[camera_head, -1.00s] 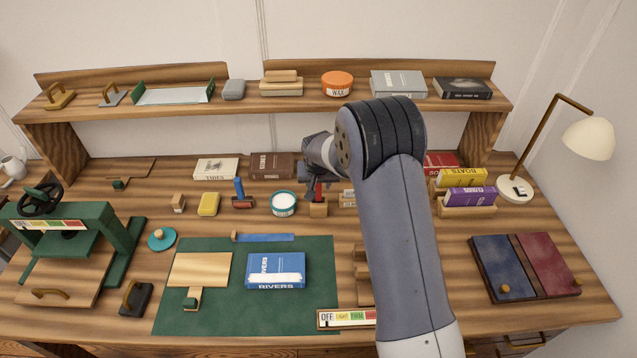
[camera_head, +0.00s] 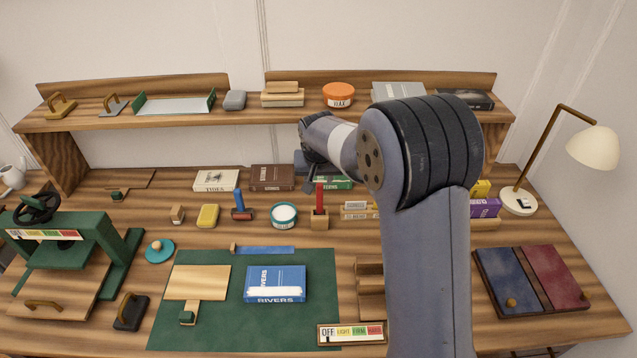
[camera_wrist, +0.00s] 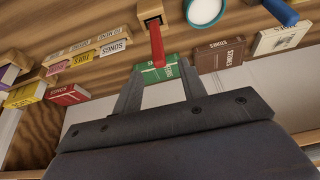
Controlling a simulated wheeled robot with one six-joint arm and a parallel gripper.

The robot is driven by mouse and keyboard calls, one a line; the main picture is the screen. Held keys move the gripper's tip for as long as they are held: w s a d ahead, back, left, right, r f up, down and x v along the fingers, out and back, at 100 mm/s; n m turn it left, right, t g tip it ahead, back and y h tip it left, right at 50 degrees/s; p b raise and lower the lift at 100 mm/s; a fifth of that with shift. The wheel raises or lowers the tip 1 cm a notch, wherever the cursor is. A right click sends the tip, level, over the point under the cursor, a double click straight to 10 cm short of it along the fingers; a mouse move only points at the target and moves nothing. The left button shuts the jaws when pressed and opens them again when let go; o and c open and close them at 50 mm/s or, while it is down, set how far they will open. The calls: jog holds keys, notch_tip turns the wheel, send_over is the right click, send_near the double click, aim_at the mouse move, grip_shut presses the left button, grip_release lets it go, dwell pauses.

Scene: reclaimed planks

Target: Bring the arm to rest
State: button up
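My gripper (camera_head: 309,183) hangs above the back of the bench, below the shelf, and is partly hidden by its own wrist in the head view. In the wrist view its two fingers (camera_wrist: 162,75) stand apart with nothing held between them. A red-handled tool (camera_head: 320,196) stands upright in a small wooden block (camera_head: 319,219), apart from the fingers. The tool also shows beyond the fingertips in the wrist view (camera_wrist: 157,45). A green book (camera_wrist: 158,72) lies behind it, seen past the fingers.
The shelf (camera_head: 190,120) runs above the bench, holding an orange wax tin (camera_head: 338,95) and other things. A white-lidded tin (camera_head: 284,215), books and a blue-handled brush (camera_head: 239,203) stand near. A lamp (camera_head: 594,147) is at right, a green press (camera_head: 100,222) at left.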

aim_at(320, 191)
dwell(0.3)
jog(key=p+x, duration=0.3)
jog(key=x, duration=0.8)
jog(key=shift+s+d+f, duration=0.1)
jog(key=shift+d, duration=0.1)
jog(key=shift+b, duration=0.4)
jog(key=shift+r, duration=0.35)
